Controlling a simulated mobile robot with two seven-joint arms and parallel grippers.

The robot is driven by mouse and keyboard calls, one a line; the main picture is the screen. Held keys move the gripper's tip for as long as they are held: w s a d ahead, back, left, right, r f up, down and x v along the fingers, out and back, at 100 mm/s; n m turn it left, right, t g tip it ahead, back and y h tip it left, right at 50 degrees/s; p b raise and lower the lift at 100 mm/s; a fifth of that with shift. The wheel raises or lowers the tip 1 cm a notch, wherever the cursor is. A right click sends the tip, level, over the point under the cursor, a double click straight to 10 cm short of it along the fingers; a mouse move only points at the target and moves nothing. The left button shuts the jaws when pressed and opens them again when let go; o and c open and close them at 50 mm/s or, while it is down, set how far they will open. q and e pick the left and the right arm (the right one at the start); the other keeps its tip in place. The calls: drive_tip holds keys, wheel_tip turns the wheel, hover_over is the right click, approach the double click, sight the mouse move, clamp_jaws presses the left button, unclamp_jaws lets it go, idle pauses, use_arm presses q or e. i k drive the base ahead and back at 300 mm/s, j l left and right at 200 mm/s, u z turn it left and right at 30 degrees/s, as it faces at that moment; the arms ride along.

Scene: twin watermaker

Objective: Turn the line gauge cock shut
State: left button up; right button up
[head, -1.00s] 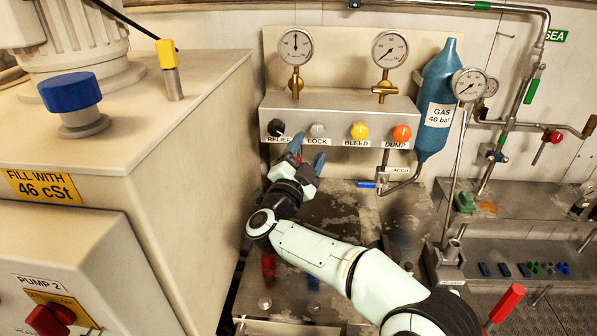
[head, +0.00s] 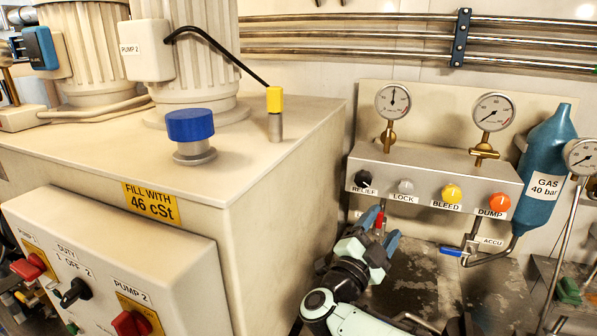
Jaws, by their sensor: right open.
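Two round gauges stand above the grey valve block, a left gauge (head: 393,101) and a right gauge (head: 494,111). Each has a brass cock on its stem. The left cock (head: 388,137) shows no clear crosswise handle. The right cock (head: 484,152) has its handle lying crosswise. I cannot read which one is the line gauge. My right gripper (head: 380,229) is open and empty, its blue fingers pointing up, below the block's left end and apart from both cocks. My left gripper is not in view.
The block's front (head: 422,193) carries the RELIEF, LOCK, BLEED and DUMP knobs. A blue gas bottle (head: 545,165) stands at its right. A large cream tank (head: 285,200) fills the left, close to my right arm. A small red part shows between the fingers.

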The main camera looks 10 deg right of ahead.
sight(388, 137)
drive_tip(key=k+j, duration=0.7)
drive_tip(key=k, duration=0.2)
